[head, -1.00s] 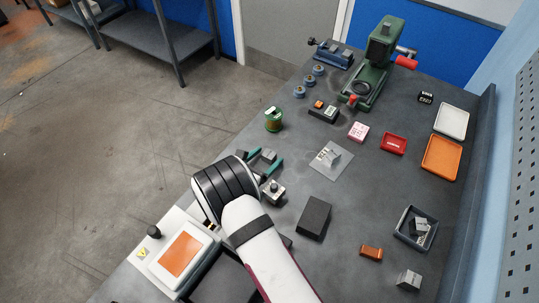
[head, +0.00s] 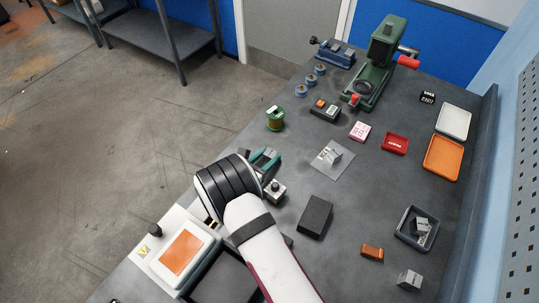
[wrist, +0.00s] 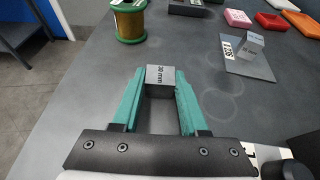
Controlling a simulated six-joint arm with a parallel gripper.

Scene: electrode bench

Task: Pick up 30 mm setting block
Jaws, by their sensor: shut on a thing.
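The 30 mm setting block (wrist: 160,75) is a small grey block with its size printed on the face towards me. In the wrist view it sits between the tips of the two teal fingers of my gripper (wrist: 160,84), which are shut on it. In the head view my gripper (head: 263,159) is at the left part of the bench, partly hidden by my white and black wrist, and the block is hard to make out there. I cannot tell whether the block is clear of the bench top.
A green spool (head: 275,119) stands just beyond my gripper. A small knobbed device (head: 275,190) is close to its right. Another grey block (head: 333,154) stands on a pale card (head: 322,165). A dark block (head: 315,216) lies nearer. The bench between spool and card is clear.

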